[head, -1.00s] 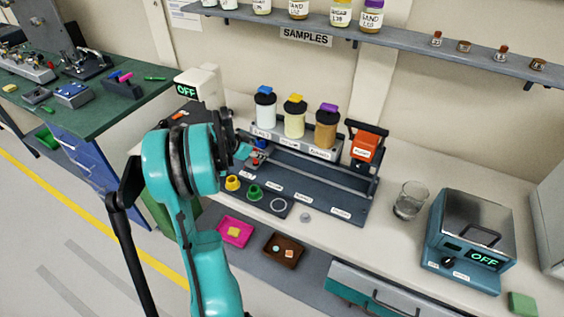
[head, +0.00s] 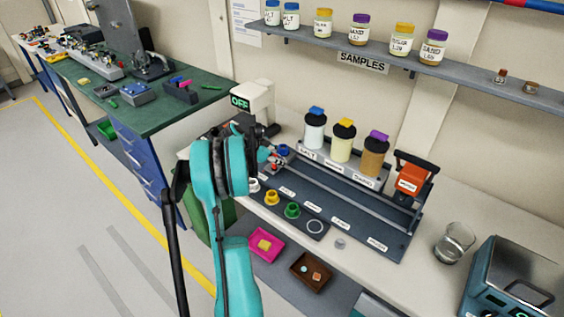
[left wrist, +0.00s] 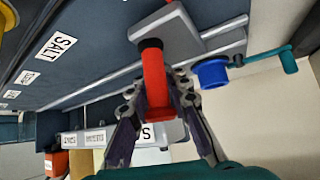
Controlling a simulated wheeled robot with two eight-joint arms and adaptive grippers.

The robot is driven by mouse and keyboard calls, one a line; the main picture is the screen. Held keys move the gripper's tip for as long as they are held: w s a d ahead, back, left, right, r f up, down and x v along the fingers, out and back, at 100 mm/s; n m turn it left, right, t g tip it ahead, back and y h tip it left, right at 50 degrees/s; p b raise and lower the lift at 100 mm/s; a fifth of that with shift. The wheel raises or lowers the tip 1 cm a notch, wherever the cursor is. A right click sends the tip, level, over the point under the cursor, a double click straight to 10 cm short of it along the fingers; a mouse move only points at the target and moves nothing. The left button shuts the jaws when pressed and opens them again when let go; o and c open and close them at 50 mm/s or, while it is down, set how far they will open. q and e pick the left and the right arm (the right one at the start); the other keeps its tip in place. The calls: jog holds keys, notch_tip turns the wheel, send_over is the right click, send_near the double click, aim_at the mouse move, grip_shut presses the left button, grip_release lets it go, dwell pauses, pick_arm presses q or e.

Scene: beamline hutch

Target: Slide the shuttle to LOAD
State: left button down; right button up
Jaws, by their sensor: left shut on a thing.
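The shuttle is a grey block (left wrist: 178,38) with an upright red handle (left wrist: 154,75), seen large in the left wrist view. My left gripper (left wrist: 157,105) is shut on the red handle, one finger on each side. The shuttle's block is mostly hidden there. I cannot read a LOAD label. My right gripper is not in view.
A rack of three capped bottles (head: 342,141) stands behind the rail. An orange-red dispenser (head: 410,178) is at its right end. Coloured cups (head: 292,210) line its front. An OFF display box (head: 250,99) stands at back left. A beaker (head: 454,243) stands right.

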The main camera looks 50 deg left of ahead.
pick_arm(q)
jog(key=shift+a, duration=0.2)
jog(key=c, duration=1.6)
grip_release()
jog(key=shift+o, duration=0.6)
jog(key=shift+a, duration=0.15)
jog(key=shift+s, duration=0.1)
jog(key=v, duration=1.2)
jog(key=shift+f, duration=0.1)
